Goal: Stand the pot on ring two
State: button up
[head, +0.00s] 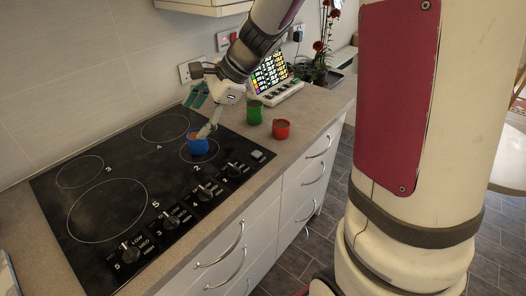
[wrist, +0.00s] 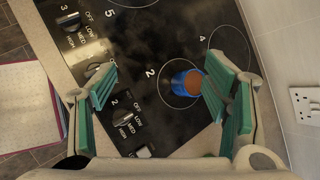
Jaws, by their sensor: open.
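The blue pot (head: 198,147) stands upright on the hob, inside the marked circle of ring two (head: 184,158). In the wrist view the blue pot (wrist: 178,80) shows a brown inside and sits towards the right side of ring two (wrist: 163,92). Part of the pot is hidden behind the right finger. My gripper (head: 199,119) is open above and beside the pot, with one finger low in front of it. In the wrist view my gripper (wrist: 165,85) has its two green-padded fingers wide apart with nothing held.
A green cup (head: 254,113) and a red cup (head: 281,129) stand on the counter right of the hob. A keypad device with a lit screen (head: 272,80) and a plant (head: 318,62) are behind them. Knobs (head: 205,192) line the hob's front. The wall is close behind.

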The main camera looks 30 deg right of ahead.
jog(key=s+a+r+n+g+h, duration=0.1)
jog(key=s+r+n, duration=0.2)
jog(key=s+n, duration=0.3)
jog(key=s+a+r+n+h, duration=0.1)
jog(key=s+a+r+n, duration=0.2)
jog(key=s, duration=0.5)
jog(key=s+d+n+t+h, duration=0.1)
jog(key=s+d+n+h, duration=0.3)
jog(key=s+n, duration=0.5)
jog(key=s+d, duration=0.1)
jog(key=s, duration=0.3)
jog(key=shift+d+n, duration=0.3)
jog(key=shift+n, duration=0.1)
jog(key=shift+w+r, duration=0.1)
jog(key=shift+r, duration=0.05)
